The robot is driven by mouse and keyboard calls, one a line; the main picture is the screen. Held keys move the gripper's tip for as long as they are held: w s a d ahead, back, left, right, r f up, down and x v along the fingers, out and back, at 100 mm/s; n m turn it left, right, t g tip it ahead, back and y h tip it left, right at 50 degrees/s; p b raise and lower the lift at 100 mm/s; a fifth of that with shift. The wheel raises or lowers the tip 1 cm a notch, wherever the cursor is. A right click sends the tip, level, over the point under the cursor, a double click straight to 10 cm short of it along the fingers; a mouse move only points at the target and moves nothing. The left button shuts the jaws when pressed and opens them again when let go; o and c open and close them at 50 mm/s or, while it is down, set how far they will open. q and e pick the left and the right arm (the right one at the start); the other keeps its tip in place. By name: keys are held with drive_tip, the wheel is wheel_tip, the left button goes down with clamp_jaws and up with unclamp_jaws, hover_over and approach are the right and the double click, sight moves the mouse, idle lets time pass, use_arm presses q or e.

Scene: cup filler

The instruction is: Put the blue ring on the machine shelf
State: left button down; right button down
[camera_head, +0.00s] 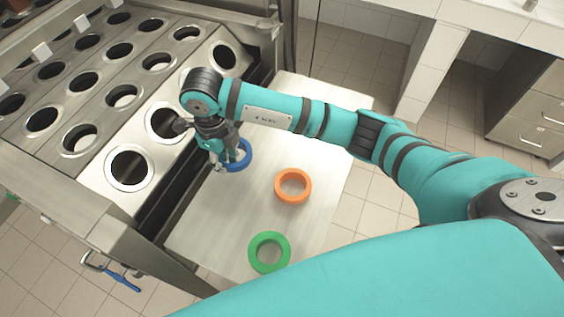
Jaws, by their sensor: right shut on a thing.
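The blue ring (246,153) is at the far part of the pale table, beside the machine's near edge. My right gripper (226,162) points down over its left side and is shut on it, covering part of the ring. I cannot tell whether the ring touches the table. The machine shelf (80,103) is a steel surface at the upper left with rows of round holes. My left gripper is not in the view.
An orange ring (293,186) and a green ring (269,252) lie on the pale table (209,231). A dark gap separates the table from the machine. Drawers (532,118) stand at the far right. A blue-handled item (124,281) hangs low at the left.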

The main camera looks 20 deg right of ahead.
drive_tip(key=shift+w+d+f, duration=0.1)
drive_tip(key=shift+w+f, duration=0.05)
drive_tip(key=shift+f, duration=0.25)
drive_tip(key=d+p, duration=0.1)
drive_tip(key=d, duration=0.3)
drive_tip(key=d+p, duration=0.2)
drive_tip(key=d, duration=0.3)
drive_tip(key=d+f+p, duration=0.1)
drive_tip(key=d, duration=0.4)
drive_tip(key=shift+d+f, duration=0.1)
drive_tip(key=shift+d, duration=0.1)
drive_tip(key=f+p, duration=0.1)
drive_tip(key=d+f+p, duration=0.1)
drive_tip(key=f, duration=0.1)
drive_tip(key=shift+d+f, duration=0.1)
drive_tip(key=shift+d, duration=0.05)
drive_tip(key=shift+f, duration=0.2)
drive_tip(key=shift+f, duration=0.1)
drive_tip(key=shift+f, duration=0.15)
drive_tip(key=c, duration=1.2)
unclamp_jaws()
